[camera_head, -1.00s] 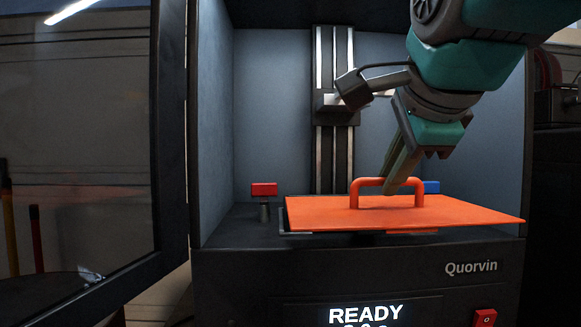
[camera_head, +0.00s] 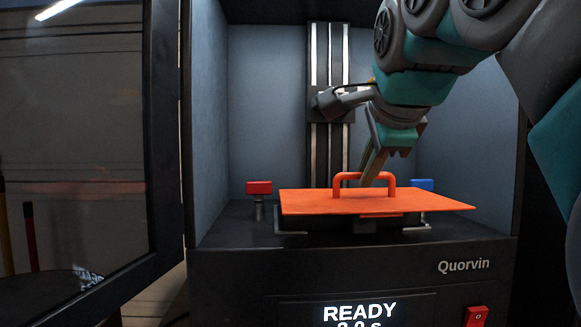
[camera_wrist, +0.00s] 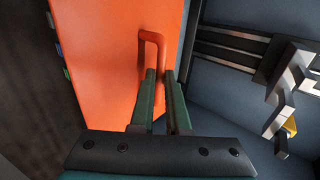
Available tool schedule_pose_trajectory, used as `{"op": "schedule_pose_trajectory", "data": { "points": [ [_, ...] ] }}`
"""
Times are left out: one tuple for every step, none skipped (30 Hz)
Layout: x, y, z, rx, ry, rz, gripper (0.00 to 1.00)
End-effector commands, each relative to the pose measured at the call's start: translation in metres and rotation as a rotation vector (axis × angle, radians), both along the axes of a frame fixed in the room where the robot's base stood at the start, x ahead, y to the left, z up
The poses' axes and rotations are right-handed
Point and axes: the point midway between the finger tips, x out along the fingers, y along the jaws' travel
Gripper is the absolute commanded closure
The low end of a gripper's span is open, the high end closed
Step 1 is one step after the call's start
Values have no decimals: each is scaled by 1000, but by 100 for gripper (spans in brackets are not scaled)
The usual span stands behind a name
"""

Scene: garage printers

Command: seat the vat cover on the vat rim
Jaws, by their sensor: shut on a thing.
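The vat cover (camera_head: 335,203) is a flat orange plate with an arched orange handle. My gripper (camera_head: 369,181) is shut on the handle (camera_head: 345,179). In the wrist view, the two green fingers (camera_wrist: 160,90) close around one side of the handle, with the orange plate (camera_wrist: 110,60) beyond. The cover is over the dark vat (camera_head: 330,225) inside the printer. It looks slightly tilted, and its plate hides most of the rim. I cannot tell whether the cover touches the rim.
A red knob (camera_head: 259,188) stands left of the vat and a blue knob (camera_head: 422,185) stands behind its right. The vertical rail (camera_head: 320,150) rises at the back. The open door (camera_head: 165,140) is on the left. A red switch (camera_head: 476,316) is at the front.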

Motion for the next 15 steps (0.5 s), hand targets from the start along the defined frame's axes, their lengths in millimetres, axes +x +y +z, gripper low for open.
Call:
{"op": "schedule_pose_trajectory", "data": {
  "points": [
    [4,0,0,0,0,0,100],
    [6,0,0,0,0,0,100],
    [9,0,0,0,-1,0,100],
    [11,0,1,0,-2,0,100],
    [13,0,1,-1,-3,-1,100],
    [15,0,2,-1,-4,-1,100],
    [18,0,2,-1,-4,-1,100],
    [20,0,2,-1,-4,-1,100],
    [23,0,2,-1,-5,-1,100],
    [25,0,2,-1,-4,-1,100],
    [27,0,1,-1,-4,-1,100],
    [31,0,1,-1,-3,-1,100],
    [33,0,1,-1,-2,-1,100],
    [35,0,0,-1,-2,-1,100],
    [38,0,0,-1,-1,-1,100]
  ]
}}
